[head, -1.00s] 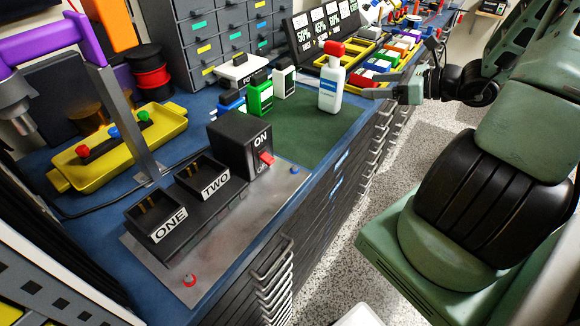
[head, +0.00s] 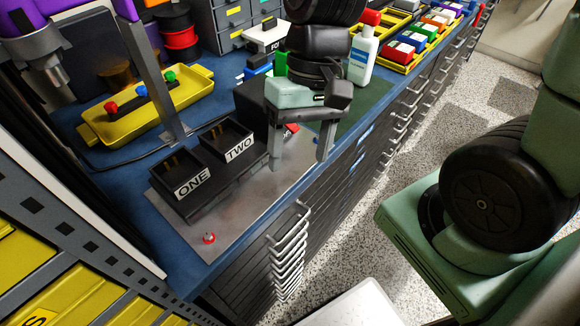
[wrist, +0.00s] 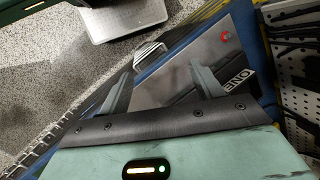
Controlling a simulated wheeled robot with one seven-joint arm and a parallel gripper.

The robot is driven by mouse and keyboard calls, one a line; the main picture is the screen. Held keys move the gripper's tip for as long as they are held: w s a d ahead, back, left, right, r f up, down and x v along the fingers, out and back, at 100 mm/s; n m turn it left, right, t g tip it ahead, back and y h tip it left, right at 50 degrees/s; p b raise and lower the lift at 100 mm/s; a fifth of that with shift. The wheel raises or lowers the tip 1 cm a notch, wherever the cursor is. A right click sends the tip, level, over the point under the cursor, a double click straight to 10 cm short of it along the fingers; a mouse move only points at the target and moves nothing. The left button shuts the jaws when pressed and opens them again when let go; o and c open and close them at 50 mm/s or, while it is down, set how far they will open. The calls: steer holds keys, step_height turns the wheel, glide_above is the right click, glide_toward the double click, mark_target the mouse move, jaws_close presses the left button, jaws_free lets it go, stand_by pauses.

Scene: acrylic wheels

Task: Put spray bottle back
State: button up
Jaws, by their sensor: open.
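The spray bottle (head: 361,62), white with a blue label and a red top, stands upright on the workbench at the far right part of the green mat (head: 374,97). My gripper (head: 300,160) is open and empty, with its fingers pointing down over the front of the bench, nearer than the bottle and to its left. My wrist stands just left of the bottle in the head view. In the wrist view my open gripper (wrist: 165,80) has nothing between its fingers, and the bottle is not in that view.
A black switch box with holders marked ONE (head: 194,181) and TWO (head: 238,149) sits on a grey plate (head: 250,203) under my gripper. A yellow tray (head: 193,100) lies at left. Yellow bins with coloured blocks (head: 411,46) stand right of the bottle. Drawer handles line the bench front.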

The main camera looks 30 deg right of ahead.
steer(key=s+a+r+n+t+h, duration=0.1)
steer(key=s+a+n, duration=0.3)
steer(key=n, duration=0.4)
steer(key=shift+a+r+t+h, duration=0.15)
steer(key=shift+r+t+h, duration=0.25)
steer(key=shift+t+h, duration=0.3)
steer(key=shift+s, duration=0.1)
steer(key=shift+r+p, duration=0.65)
